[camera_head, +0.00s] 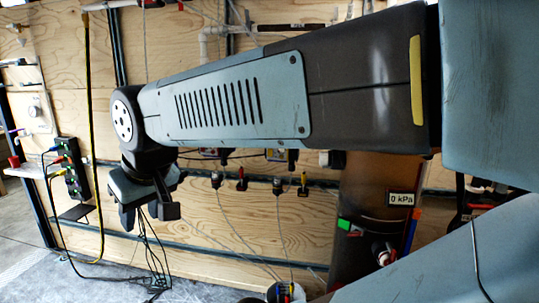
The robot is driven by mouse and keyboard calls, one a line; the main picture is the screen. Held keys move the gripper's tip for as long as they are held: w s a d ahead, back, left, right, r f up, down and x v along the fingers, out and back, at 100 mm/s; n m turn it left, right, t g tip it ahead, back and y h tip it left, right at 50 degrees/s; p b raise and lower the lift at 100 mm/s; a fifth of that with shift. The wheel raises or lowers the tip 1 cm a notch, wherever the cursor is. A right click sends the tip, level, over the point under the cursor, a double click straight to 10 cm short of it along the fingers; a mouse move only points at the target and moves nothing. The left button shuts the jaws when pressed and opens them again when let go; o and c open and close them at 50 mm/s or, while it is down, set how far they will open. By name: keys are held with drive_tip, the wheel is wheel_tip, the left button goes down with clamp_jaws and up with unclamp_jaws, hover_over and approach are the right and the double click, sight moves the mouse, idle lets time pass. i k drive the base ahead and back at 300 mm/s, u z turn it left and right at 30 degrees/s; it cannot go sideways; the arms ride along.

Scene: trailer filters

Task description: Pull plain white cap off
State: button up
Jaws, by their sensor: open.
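My gripper (148,214) hangs at the end of my arm in the left half of the head view, fingers pointing down. Its two fingers are apart with nothing visible between them. Behind it is the plywood wall, and thin black cables show below it. I cannot make out a plain white cap for certain. White pipe fittings (212,42) show at the top, partly hidden behind my arm, and it is unclear whether a cap is among them. My arm covers much of the middle of the wall.
A dark brown cylinder (372,190) with a "0 kPa" label (401,199) stands right of centre. A power strip (73,170) with coloured plugs is at the left, beside a yellow cable (92,130). A small container (284,292) stands at the bottom. The lower-left floor has free room.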

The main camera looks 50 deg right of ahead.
sight(323, 159)
drive_tip(key=i, duration=1.2)
drive_tip(key=z, duration=2.8)
